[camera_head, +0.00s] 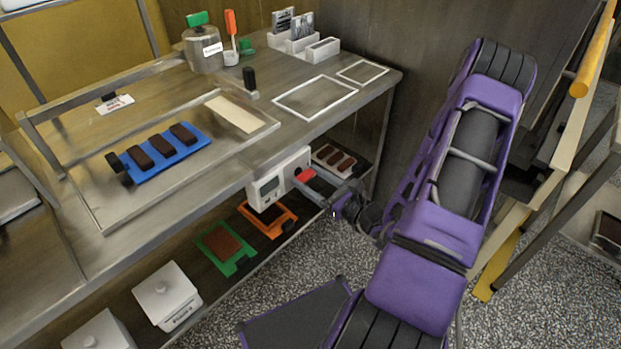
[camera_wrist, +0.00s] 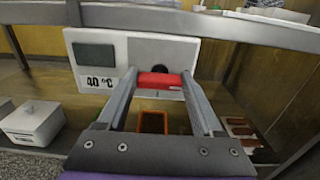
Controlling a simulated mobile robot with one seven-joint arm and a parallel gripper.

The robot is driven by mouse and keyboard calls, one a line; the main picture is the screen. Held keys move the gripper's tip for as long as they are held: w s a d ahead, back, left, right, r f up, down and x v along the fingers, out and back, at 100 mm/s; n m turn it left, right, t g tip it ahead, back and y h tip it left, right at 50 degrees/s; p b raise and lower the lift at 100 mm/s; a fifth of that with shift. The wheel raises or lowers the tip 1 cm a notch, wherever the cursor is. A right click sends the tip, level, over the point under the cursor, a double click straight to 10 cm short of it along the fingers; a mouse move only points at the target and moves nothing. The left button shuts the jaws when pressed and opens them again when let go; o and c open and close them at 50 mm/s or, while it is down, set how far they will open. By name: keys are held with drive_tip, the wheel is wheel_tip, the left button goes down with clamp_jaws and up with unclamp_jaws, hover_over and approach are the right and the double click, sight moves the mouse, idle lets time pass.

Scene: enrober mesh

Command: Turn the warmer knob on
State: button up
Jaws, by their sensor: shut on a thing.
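The warmer's white control box (camera_head: 268,190) hangs under the front edge of the steel table. In the wrist view the box (camera_wrist: 135,55) shows a grey screen and a "40 °C" label. Its red knob (camera_head: 304,175) is on the box's right part. In the wrist view the red knob (camera_wrist: 160,81) lies level between my two fingertips, with a dark round part behind it. My gripper (camera_head: 312,182) reaches the box from the right, and its fingers (camera_wrist: 160,76) are shut on the red knob. The knob's exact turn position is hard to tell.
The steel table (camera_head: 240,160) carries a blue tray (camera_head: 183,157) with dark bars, a pot (camera_head: 203,52) and white holders (camera_head: 300,42). The lower shelf holds an orange tray (camera_head: 286,222), a green tray (camera_head: 240,264) and white lidded boxes (camera_head: 167,297). Speckled floor lies open in front.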

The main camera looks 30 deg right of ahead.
drive_tip(key=m+p, duration=0.3)
drive_tip(key=shift+d+r+m, duration=0.1)
drive_tip(key=shift+m, duration=0.2)
drive_tip(key=m+p, duration=0.3)
drive_tip(key=m, duration=0.2)
drive_tip(key=shift+d, duration=0.1)
drive_tip(key=m+p, duration=0.1)
drive_tip(key=m, duration=0.1)
drive_tip(key=m+p, duration=0.1)
drive_tip(key=m, duration=0.2)
drive_tip(key=shift+f+m+p, duration=0.25)
drive_tip(key=shift+m+p, duration=0.15)
drive_tip(key=shift+f+m+p, duration=0.15)
drive_tip(key=shift+m+p, duration=0.35)
drive_tip(key=shift+m, duration=1.3)
drive_tip(key=o, duration=1.4)
drive_tip(key=shift+c, duration=0.2)
